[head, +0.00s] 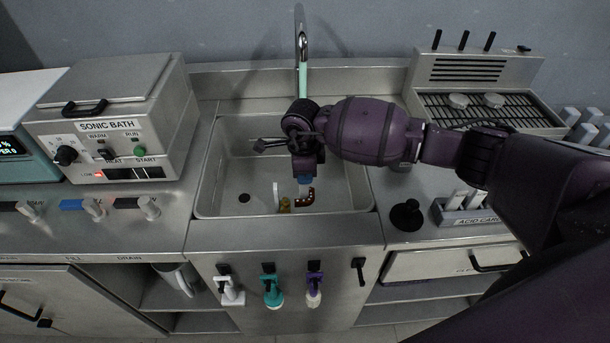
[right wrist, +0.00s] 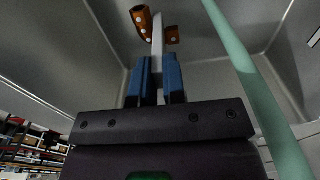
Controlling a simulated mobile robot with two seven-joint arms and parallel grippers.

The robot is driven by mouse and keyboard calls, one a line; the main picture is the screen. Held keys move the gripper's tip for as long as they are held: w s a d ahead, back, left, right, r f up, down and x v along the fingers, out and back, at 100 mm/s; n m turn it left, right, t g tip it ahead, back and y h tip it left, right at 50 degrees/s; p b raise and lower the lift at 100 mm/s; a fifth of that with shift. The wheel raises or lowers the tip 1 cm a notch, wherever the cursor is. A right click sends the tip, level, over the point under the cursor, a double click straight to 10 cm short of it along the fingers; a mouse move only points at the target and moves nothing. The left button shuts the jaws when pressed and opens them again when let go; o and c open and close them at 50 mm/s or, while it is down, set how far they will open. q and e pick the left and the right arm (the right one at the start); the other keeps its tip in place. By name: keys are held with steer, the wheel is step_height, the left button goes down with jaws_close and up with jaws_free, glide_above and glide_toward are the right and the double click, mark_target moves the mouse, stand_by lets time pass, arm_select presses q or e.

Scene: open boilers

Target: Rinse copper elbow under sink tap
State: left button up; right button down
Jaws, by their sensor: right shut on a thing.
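The gripper is shut on the elbow; the exact contact is hard to see. The sink tap (head: 302,42) stands at the back, with a teal stream (head: 303,80) dropping behind my gripper. In the wrist view the stream (right wrist: 250,85) passes beside the fingers. My left gripper is out of view.
The sonic bath (head: 115,120) stands left. A black knob-like object (head: 406,214) and a labelled rack (head: 470,215) stand right. Coloured handles hang on the sink front.

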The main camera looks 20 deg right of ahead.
steer(key=shift+s+a, duration=0.2)
steer(key=shift+s, duration=0.4)
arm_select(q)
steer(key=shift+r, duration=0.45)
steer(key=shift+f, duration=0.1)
arm_select(e)
steer(key=shift+r+p, duration=0.15)
steer(key=shift+p, duration=0.15)
steer(key=shift+w+r, duration=0.1)
steer(key=shift+r, duration=0.3)
arm_select(q)
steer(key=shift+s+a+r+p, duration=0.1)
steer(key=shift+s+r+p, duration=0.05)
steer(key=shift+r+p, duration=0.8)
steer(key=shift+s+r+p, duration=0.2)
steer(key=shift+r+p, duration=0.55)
steer(key=shift+p, duration=0.45)
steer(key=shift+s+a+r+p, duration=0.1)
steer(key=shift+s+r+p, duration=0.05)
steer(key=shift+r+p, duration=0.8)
arm_select(e)
step_height(320, 180, up, 11)
